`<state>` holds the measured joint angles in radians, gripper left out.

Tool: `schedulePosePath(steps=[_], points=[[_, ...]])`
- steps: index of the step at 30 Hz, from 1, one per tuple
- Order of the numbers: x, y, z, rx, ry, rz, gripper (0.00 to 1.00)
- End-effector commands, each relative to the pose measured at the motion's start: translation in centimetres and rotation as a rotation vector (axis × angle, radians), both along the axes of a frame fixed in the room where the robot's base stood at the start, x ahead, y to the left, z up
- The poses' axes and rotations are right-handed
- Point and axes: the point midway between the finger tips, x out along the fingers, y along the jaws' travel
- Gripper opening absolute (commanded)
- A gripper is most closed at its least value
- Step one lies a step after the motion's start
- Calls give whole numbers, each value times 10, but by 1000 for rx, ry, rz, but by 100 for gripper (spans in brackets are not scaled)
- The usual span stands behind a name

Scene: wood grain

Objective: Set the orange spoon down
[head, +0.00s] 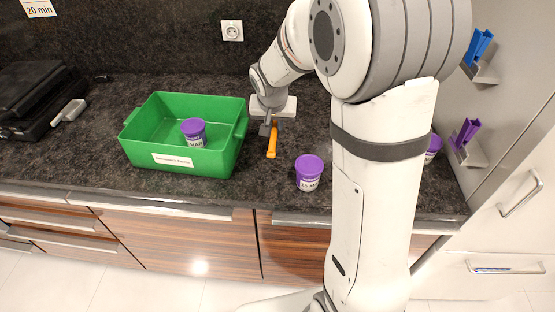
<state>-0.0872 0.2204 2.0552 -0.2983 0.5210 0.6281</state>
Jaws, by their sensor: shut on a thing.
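The orange spoon (272,146) shows below my gripper (267,129) in the head view, its visible end pointing toward the front of the counter. My gripper is shut on the spoon, close over the dark counter (243,190), to the right of the green bin. The spoon's far part is hidden by the fingers. I cannot tell whether the spoon touches the counter.
A green bin (146,150) holds a purple-lidded tub (193,130). Another purple-lidded tub (309,174) stands right of the spoon, and one (433,148) is partly behind my arm. Blue (479,46) and purple (467,133) items sit in wall holders.

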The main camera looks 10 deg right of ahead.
Motion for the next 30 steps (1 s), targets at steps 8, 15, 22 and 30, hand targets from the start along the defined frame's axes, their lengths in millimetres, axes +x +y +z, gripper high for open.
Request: schedulePosePath(steps=[8,15,22,30], points=[[-7,1,-42,-1,8,-2,0],[-6,1,-69,0,3,-3,0],[-7,1,-100,0,3,-3,0],[-6,1,-103,0,1,-4,0]])
